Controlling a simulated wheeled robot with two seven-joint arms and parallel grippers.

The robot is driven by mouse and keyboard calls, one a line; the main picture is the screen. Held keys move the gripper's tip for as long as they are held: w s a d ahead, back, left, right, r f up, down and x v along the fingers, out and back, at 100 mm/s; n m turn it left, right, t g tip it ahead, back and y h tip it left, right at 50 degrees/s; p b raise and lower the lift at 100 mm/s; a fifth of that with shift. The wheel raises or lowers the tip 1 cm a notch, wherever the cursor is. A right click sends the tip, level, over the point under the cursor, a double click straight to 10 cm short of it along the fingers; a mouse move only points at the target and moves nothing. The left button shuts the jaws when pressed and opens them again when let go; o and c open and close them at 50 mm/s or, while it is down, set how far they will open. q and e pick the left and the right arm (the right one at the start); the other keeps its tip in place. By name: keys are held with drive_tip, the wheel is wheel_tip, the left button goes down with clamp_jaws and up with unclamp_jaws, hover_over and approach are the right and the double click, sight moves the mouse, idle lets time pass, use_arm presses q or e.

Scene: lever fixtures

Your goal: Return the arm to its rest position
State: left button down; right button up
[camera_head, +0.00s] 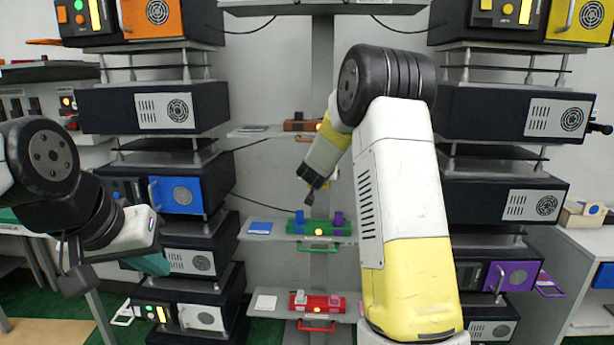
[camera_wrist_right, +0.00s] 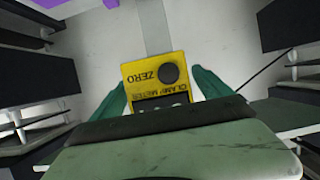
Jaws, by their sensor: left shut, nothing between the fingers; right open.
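My left gripper (camera_head: 153,264) is in the head view at the left, in front of the left stack of black units. Its teal fingers are shut with nothing in them. My right gripper (camera_wrist_right: 162,92) is in the right wrist view, with its green fingers spread open. A yellow clamp meter (camera_wrist_right: 148,73) shows upside down between these fingers; I cannot tell whether they touch it. A large white and yellow arm (camera_head: 405,190) with a black joint fills the middle of the head view and hides part of the shelves. Its dark tip (camera_head: 314,182) points down.
Black units stand stacked at left (camera_head: 150,108) and right (camera_head: 500,113). Between them, shelves on a grey column carry a green fixture (camera_head: 319,229) and a red fixture (camera_head: 317,303). A white cabinet (camera_head: 570,260) stands at far right.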

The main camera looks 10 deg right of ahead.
drive_tip(key=s+a+r+n+g+y, duration=0.1)
drive_tip(key=s+a+r+y, duration=0.3)
drive_tip(key=s, duration=0.8)
drive_tip(key=s+a+r+n+g+y, duration=0.1)
drive_tip(key=s+a+r+n+y, duration=0.1)
drive_tip(key=s+a+r, duration=0.65)
drive_tip(key=s+d+f+g, duration=0.1)
drive_tip(key=s+f, duration=0.1)
drive_tip(key=s, duration=0.6)
drive_tip(key=s+d+f+g, duration=0.1)
drive_tip(key=s+f+g, duration=0.1)
drive_tip(key=s, duration=0.7)
drive_tip(key=s+d+f+g, duration=0.1)
drive_tip(key=s+d+f, duration=0.1)
drive_tip(key=s, duration=0.7)
drive_tip(key=shift+f+n+g, duration=0.3)
drive_tip(key=shift+f+n, duration=0.1)
drive_tip(key=shift+f, duration=0.4)
